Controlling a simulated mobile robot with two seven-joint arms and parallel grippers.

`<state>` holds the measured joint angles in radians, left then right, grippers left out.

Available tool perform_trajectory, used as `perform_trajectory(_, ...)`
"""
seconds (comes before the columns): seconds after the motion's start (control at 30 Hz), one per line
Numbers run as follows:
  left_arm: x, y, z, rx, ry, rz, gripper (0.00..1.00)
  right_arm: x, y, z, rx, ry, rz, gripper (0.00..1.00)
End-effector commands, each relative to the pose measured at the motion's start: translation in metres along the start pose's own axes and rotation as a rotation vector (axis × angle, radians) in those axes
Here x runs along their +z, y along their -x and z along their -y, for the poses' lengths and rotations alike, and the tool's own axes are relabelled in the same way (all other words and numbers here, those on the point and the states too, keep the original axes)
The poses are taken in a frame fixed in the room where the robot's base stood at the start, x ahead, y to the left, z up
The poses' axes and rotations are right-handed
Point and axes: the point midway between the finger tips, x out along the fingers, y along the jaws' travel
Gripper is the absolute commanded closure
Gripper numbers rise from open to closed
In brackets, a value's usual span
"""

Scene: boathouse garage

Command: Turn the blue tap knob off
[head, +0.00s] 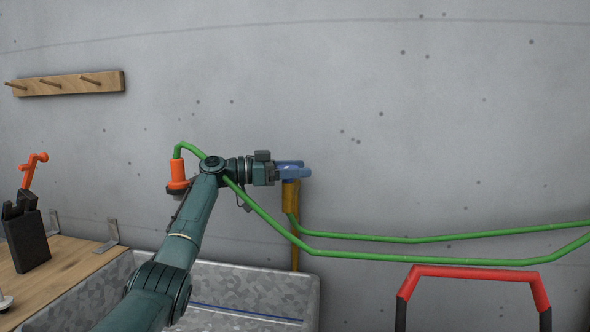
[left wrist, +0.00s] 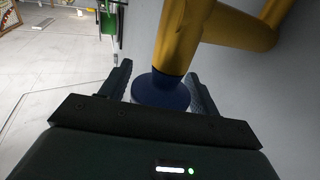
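The blue tap knob (left wrist: 160,92) is a round dark blue piece on the end of a yellow-brass tap pipe (left wrist: 182,35). In the left wrist view it sits between the two fingers of my left gripper (left wrist: 158,85). The fingers are spread to either side, with a narrow gap on the left; contact on the right is unclear. In the head view my left gripper (head: 280,172) reaches the top of the brass pipe (head: 290,195) at the wall, where blue (head: 298,173) shows. My right gripper is not in view.
A green hose (head: 420,239) runs along the wall and passes by my arm to an orange fitting (head: 178,175). A grey speckled basin (head: 250,285) is below. A wooden bench (head: 65,262) with a black holder (head: 27,240) is left. A red-and-black frame (head: 475,272) stands right.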

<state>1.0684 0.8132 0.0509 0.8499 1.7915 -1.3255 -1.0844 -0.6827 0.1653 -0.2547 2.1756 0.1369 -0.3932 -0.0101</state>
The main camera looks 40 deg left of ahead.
Motion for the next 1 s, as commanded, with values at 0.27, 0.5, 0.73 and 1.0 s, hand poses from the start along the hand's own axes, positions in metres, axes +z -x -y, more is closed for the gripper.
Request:
perform_trajectory(0.27, 0.000, 0.000, 0.000, -0.001, 0.000, 0.000, 0.31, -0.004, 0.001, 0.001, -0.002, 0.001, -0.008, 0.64)
perform_trajectory(0.5, -0.023, 0.000, 0.000, -0.002, -0.003, -0.004, 0.31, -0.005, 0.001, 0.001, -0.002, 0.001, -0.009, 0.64)
perform_trajectory(0.73, -0.069, 0.000, 0.000, 0.000, -0.002, -0.005, 0.31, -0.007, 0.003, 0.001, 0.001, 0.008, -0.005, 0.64)
perform_trajectory(1.0, -0.099, 0.000, 0.000, -0.001, 0.000, -0.001, 0.31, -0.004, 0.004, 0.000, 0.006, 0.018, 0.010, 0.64)
